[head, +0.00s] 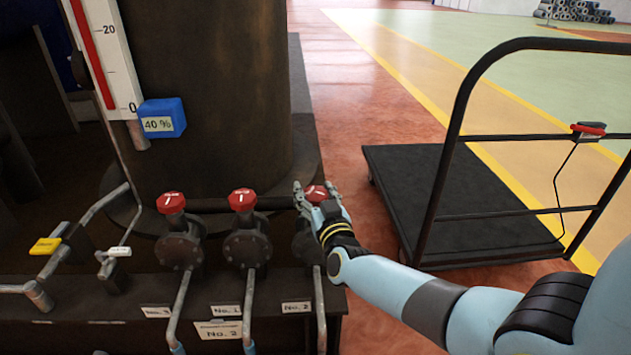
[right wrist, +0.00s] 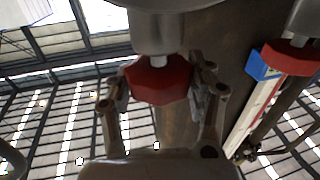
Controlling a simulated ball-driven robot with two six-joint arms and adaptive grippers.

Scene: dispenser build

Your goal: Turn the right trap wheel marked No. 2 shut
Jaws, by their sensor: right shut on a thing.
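The right trap wheel (head: 317,192) is a small red knob with a white mark, on top of the rightmost dark valve, above the label No. 2 (head: 296,308). My right gripper (head: 316,194) is at this wheel, with a finger on either side. In the right wrist view the red wheel (right wrist: 158,82) sits between the two fingers of my right gripper (right wrist: 160,92), which is shut on it. The fingers partly hide the valve in the head view. My left gripper is not in view.
Two more red wheels, the middle (head: 242,199) and left (head: 171,202), stand beside it on the pipe rack. A yellow lever (head: 46,246) and a white lever (head: 119,251) are at the left. A blue 40 % block (head: 163,117) sits on the scale.

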